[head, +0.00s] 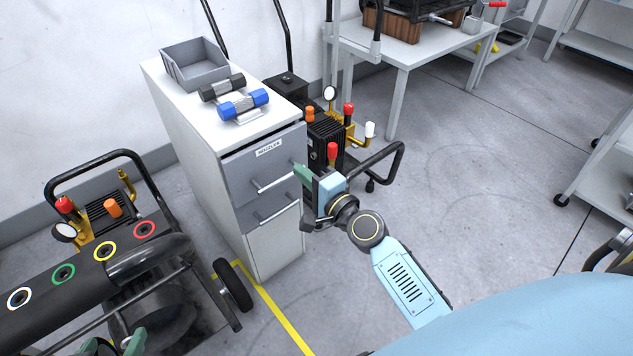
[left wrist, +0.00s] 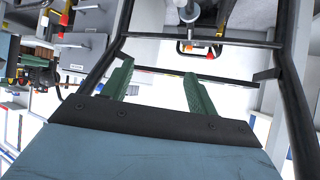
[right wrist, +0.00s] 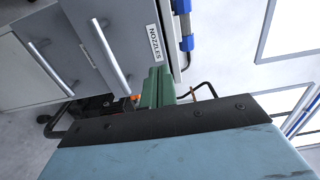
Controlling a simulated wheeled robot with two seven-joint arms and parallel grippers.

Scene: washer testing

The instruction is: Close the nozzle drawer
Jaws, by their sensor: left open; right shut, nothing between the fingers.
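The nozzle drawer (head: 238,169) is the upper grey drawer of a white cabinet, with a NOZZLES label (head: 268,148) and a bar handle (head: 273,184). My right gripper (head: 303,173) is shut and empty, by the right side of the drawer front. In the right wrist view its fingers (right wrist: 157,87) are together near the label; contact is unclear. My left gripper (head: 133,341) is low at the left, by the black cart. Its fingers are apart and empty in the left wrist view (left wrist: 160,88).
A second drawer (head: 275,208) is below.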

